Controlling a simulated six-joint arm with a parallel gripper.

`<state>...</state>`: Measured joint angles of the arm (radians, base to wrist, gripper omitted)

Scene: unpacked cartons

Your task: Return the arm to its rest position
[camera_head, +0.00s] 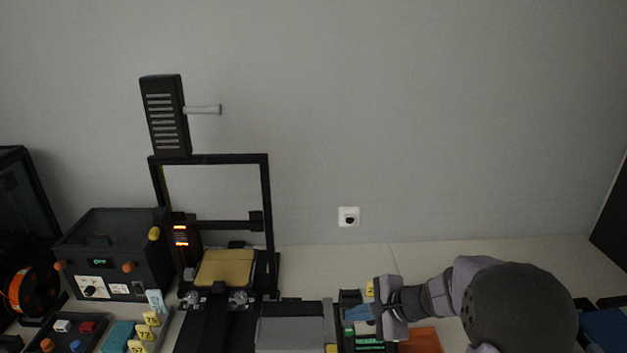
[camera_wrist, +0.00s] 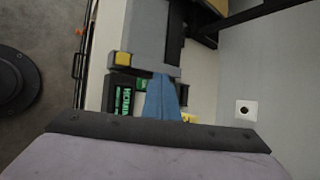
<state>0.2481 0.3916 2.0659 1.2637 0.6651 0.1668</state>
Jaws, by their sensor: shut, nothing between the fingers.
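My gripper (camera_head: 360,313) is at the lower right of the head view, at the end of my grey and dark arm. Its blue fingers are together with nothing between them. In the wrist view the blue fingers (camera_wrist: 163,98) point up the picture from behind a dark bar, over the bench. A black box with green markings (camera_head: 368,343) is just below and beside the fingers in the head view. It also shows left of the fingers in the wrist view (camera_wrist: 123,98). I cannot tell whether the fingers touch it.
A black-framed machine with a gold plate (camera_head: 225,272) stands left of my gripper, with a grey block (camera_head: 290,334) between. A dark control box (camera_head: 112,255) and a parts tray are further left. An orange item (camera_head: 420,341) lies under my arm. A wall socket (camera_head: 348,217) is behind.

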